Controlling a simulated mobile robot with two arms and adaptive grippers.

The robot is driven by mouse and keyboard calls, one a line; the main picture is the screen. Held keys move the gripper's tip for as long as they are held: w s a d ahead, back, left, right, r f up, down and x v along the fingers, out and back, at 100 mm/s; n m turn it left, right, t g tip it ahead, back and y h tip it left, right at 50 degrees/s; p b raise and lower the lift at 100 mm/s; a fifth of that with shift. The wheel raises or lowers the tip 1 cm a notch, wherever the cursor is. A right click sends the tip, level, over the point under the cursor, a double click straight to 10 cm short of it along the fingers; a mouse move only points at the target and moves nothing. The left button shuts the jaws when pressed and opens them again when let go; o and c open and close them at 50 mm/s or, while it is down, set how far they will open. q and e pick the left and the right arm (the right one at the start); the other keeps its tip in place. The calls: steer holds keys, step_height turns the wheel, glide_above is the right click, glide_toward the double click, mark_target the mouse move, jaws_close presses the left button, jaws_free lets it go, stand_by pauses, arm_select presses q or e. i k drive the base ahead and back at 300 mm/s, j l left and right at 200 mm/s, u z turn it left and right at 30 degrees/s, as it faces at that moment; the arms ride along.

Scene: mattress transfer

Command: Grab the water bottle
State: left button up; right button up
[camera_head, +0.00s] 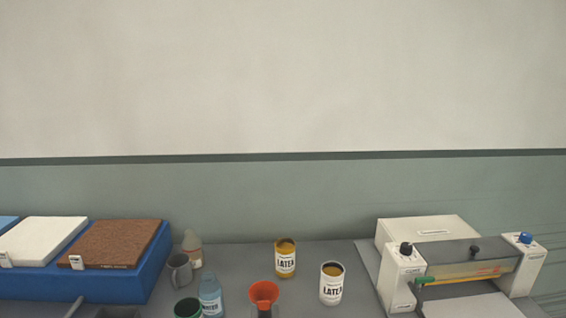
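The water bottle (210,297) is light blue and clear with a label reading WATER. It stands upright on the grey table near the bottom edge of the head view, and its base is cut off or close to the edge. A dark green-rimmed container (188,308) is just left of it, partly in the same line of sight. A grey mug (180,270) and a pale bottle (192,247) stand behind it.
An orange funnel (264,293) is right of the bottle. Two LATEX cans, one yellow (285,259) and one white (331,284), stand further right. A blue rack with mattress samples (137,285) fills the left; a white machine (400,275) stands at the right.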

mark_target(210, 289)
steer(key=k+l, duration=0.1)
steer(key=l, duration=0.4)
steer(key=l+u, duration=0.1)
steer(key=l, duration=0.4)
steer(key=k+l, duration=0.15)
steer(key=l, duration=0.3)
steer(key=k+l+u, duration=0.1)
steer(key=l, duration=0.4)
steer(key=k+l, duration=0.1)
steer(key=l, duration=0.4)
